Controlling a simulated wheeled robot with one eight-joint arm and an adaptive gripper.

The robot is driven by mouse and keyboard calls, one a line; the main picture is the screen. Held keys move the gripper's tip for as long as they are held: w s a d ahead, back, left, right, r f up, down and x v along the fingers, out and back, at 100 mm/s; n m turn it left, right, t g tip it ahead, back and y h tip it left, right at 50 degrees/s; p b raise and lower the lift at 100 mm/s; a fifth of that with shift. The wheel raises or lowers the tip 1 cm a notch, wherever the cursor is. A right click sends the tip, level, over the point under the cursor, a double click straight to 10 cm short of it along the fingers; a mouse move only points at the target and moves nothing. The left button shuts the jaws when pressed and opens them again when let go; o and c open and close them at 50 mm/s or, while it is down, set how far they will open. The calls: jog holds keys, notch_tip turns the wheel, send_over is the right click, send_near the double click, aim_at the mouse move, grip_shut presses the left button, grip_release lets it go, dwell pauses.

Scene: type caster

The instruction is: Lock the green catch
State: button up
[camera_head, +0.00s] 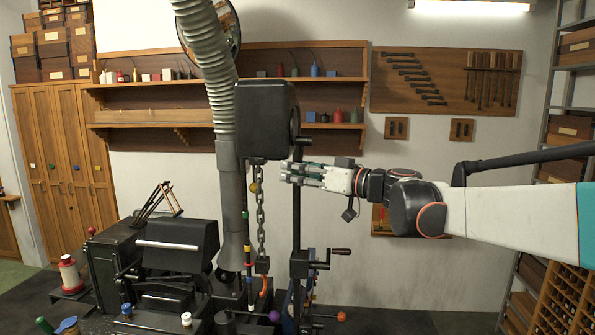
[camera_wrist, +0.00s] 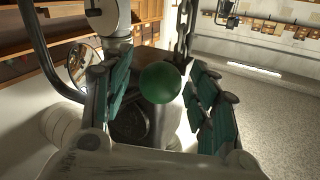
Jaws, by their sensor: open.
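A dark green ball (camera_wrist: 167,83), which looks like the knob of the green catch, shows in the wrist view between the two teal finger pads of my gripper (camera_wrist: 162,98). The fingers stand open with visible gaps on both sides of the ball. I cannot tell how deep between the fingers it is. In the head view my gripper (camera_head: 285,174) points left at the upright of the black casting machine (camera_head: 265,115).
A chain (camera_head: 261,225) hangs below the machine head, with an orange hook (camera_head: 264,287) under it. A crank handle (camera_head: 340,251) juts right, below my gripper. A purple ball (camera_head: 274,316) and an orange ball (camera_head: 341,316) sit lower.

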jog(key=shift+c, duration=0.6)
jog(key=shift+w, duration=0.1)
grip_shut()
jog(key=shift+a+r, duration=0.1)
jog(key=shift+r, duration=0.05)
jog(key=r+m+p, duration=0.1)
jog(key=s+r+m+g+p, duration=0.1)
jog(key=r+m+h+p, duration=0.1)
jog(key=shift+s+a+r, duration=0.15)
jog(key=shift+s, duration=0.15)
jog(key=shift+s+r+m+g+h+p, duration=0.2)
jog(key=shift+r+m+g+p, duration=0.4)
jog(key=shift+r+m, duration=0.2)
jog(key=shift+s+r+m+g+h+p, duration=0.1)
jog(key=shift+r+m+g+h+p, duration=0.1)
jog(key=shift+r+m+g+p, duration=0.5)
jog(key=shift+r, duration=0.15)
